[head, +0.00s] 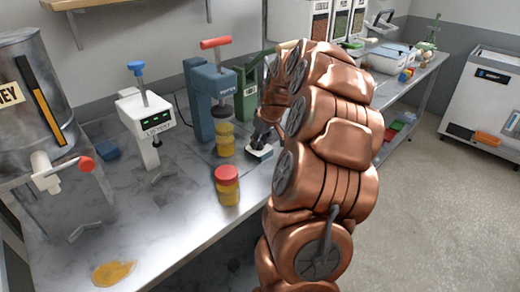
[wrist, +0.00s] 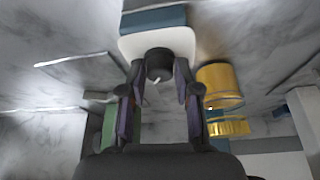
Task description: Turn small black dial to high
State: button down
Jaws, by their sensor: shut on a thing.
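The small black dial (wrist: 159,64) sits on a white-fronted unit (wrist: 180,42) with a blue-grey back, in the upper middle of the wrist view. A short pale mark shows on the dial's lower edge. My gripper (wrist: 160,85) has a finger on each side of the dial and is shut on it. In the head view my gripper (head: 262,136) points down over a small pale unit (head: 260,153) on the metal bench, and the dial itself is hidden there. I cannot read any "high" marking.
A yellow jar with a red lid (head: 228,185) stands left of my gripper. A blue press (head: 210,95) with a yellow jar (head: 225,139) under it and a white press (head: 146,118) stand further left. A honey tank (head: 38,100) and a yellow spill (head: 114,273) are at far left.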

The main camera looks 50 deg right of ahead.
jog(key=shift+m+g+h+b, duration=0.3)
jog(key=shift+m+h+b, duration=0.5)
jog(key=shift+m+b, duration=1.05)
jog(key=shift+m+p, duration=0.35)
jog(key=shift+m, duration=0.1)
jog(key=c, duration=0.8)
grip_release()
jog(key=v, duration=1.2)
jog(key=shift+w, duration=0.15)
